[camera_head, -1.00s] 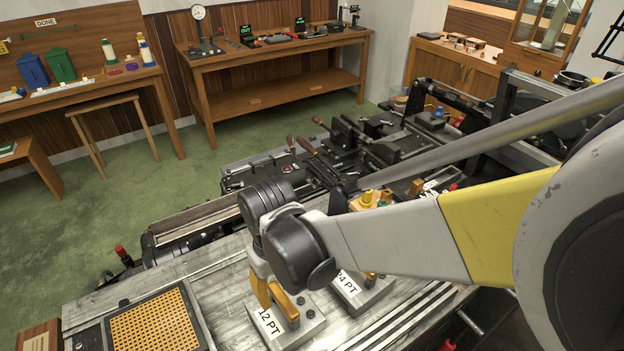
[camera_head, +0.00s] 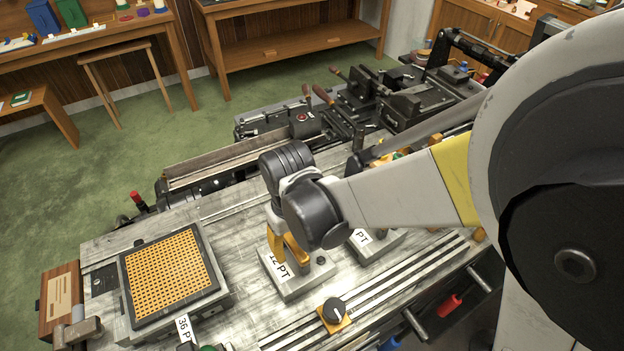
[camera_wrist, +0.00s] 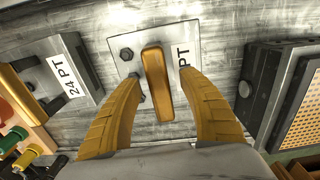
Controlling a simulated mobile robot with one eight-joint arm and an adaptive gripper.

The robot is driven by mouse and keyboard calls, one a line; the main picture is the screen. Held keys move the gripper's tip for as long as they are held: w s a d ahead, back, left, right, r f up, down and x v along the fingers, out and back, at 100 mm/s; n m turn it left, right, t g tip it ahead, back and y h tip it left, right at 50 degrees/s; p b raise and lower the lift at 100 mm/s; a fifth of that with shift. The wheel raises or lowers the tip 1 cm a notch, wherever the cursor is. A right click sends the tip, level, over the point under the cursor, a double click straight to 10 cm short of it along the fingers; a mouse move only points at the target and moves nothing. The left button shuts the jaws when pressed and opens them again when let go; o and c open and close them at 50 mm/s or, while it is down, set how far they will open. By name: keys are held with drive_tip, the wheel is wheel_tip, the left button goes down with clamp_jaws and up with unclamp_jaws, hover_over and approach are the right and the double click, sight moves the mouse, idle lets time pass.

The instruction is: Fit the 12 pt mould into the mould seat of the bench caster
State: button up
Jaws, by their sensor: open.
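The 12 PT mould (camera_head: 302,282) is a grey metal block with bolts, a white label and a brass-coloured upright handle (camera_wrist: 157,80). It sits on the grey bench top; its label is partly covered by a finger. My gripper (camera_head: 284,246) is at the mould. In the wrist view its two orange fingers (camera_wrist: 160,92) are open, one on each side of the handle, with gaps visible. The bench caster (camera_head: 370,105) is a dark machine beyond the bench top, partly behind my arm. I cannot make out its mould seat.
The 24 PT mould (camera_head: 377,242) stands close right of the 12 PT mould, partly behind my arm; it is at left in the wrist view (camera_wrist: 62,85). A brass grid case (camera_head: 170,272) lies to the left.

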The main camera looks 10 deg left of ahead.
drive_tip(key=shift+f, duration=0.15)
idle(0.3)
clamp_jaws()
wheel_tip(320, 180, up, 11)
drive_tip(key=p, duration=0.3)
drive_tip(key=shift+f, duration=0.2)
